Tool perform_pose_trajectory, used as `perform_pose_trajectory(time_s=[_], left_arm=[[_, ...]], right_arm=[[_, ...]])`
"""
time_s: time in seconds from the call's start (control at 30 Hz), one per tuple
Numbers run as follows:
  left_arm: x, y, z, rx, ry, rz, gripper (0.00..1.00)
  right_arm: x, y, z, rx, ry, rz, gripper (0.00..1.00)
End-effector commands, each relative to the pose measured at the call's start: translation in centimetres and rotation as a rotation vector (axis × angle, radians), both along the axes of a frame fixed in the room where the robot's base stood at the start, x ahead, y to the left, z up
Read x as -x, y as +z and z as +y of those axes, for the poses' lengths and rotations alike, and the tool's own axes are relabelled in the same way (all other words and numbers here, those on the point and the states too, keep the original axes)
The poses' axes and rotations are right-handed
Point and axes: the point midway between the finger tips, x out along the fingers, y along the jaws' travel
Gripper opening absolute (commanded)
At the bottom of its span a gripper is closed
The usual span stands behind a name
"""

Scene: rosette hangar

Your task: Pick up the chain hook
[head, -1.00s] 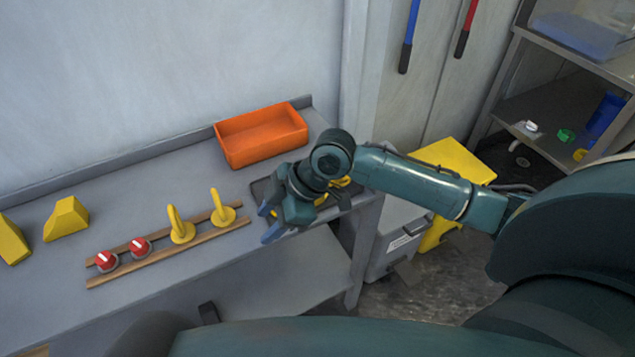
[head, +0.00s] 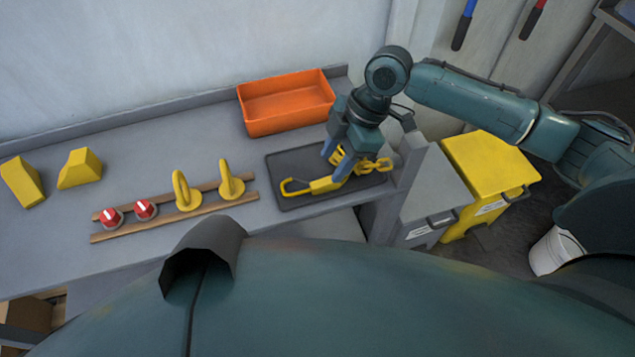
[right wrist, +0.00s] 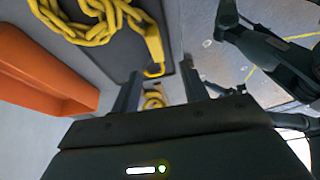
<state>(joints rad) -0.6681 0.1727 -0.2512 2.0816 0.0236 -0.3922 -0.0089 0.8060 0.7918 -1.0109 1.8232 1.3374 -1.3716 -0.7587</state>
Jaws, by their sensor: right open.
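The yellow chain hook (head: 318,187) lies on a dark grey tray (head: 290,162) at the right end of the bench. Its hook end points left, and its chain (head: 374,165) is heaped on the right. My right gripper (head: 335,168) is open and points down over the tray, in front of part of the chain hook. I cannot tell whether its fingers touch it. In the right wrist view the chain (right wrist: 85,22) runs across the top, with yellow also showing between the open fingers (right wrist: 160,92). My left gripper is not in view.
An orange bin (head: 288,103) stands behind the tray. A wooden rack (head: 150,222) left of it carries two red knobs and two yellow rings or hooks. Yellow blocks (head: 80,168) lie at the far left. Grey and yellow bins (head: 490,175) stand right of the bench.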

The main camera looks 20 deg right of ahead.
Motion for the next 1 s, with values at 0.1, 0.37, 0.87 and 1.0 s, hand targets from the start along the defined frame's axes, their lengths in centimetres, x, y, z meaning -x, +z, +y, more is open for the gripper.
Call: perform_pose_trajectory(time_s=[0.1,0.37,0.87,1.0], left_arm=[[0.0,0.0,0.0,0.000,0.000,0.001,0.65],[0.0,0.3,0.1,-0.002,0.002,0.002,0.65],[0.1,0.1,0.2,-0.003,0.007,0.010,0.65],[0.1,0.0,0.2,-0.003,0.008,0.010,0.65]], right_arm=[[0.0,-1.1,0.5,0.001,0.000,0.000,0.44],[-0.2,-3.3,1.8,-0.001,0.000,0.001,0.44],[-0.2,-6.1,2.9,0.001,0.000,-0.001,0.44],[-0.2,-6.1,2.9,0.001,-0.001,-0.002,0.32]])
